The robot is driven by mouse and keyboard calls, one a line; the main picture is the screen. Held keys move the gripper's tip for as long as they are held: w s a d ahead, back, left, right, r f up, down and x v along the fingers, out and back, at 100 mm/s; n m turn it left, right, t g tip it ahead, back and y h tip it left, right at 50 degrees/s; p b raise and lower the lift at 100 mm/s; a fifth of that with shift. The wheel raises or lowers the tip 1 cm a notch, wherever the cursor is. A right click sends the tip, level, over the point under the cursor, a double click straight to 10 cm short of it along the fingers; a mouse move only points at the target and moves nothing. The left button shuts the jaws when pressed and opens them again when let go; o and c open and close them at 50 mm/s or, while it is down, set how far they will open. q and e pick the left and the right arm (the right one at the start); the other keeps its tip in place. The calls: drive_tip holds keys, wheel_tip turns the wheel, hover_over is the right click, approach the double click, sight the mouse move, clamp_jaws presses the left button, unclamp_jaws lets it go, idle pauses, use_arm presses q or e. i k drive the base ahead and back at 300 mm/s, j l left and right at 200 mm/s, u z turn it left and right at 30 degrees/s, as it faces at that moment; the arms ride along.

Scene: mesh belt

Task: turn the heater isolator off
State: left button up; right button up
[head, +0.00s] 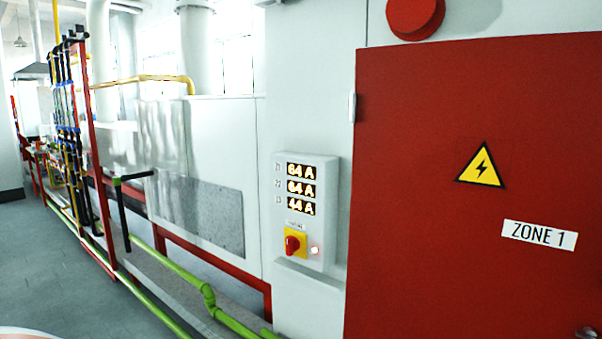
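The heater isolator is a red rotary knob (292,245) on a yellow plate (302,236), low on a pale grey panel box (326,200) on the wall. The knob looks tilted, but I cannot tell its exact position. A small pale button or lamp (314,251) sits just right of it. Above it, three lit displays (301,189) read 64 A, 64 A and 44 A. Neither of my grippers shows in the head view.
A large red cabinet door (430,200) marked ZONE 1 stands close on the right, with a yellow warning triangle (481,166). Green pipes (208,297) run low in front of the wall. Grey floor (50,265) is open at the left.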

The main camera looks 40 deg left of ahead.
sight(292, 243)
drive_tip(key=u, duration=1.2)
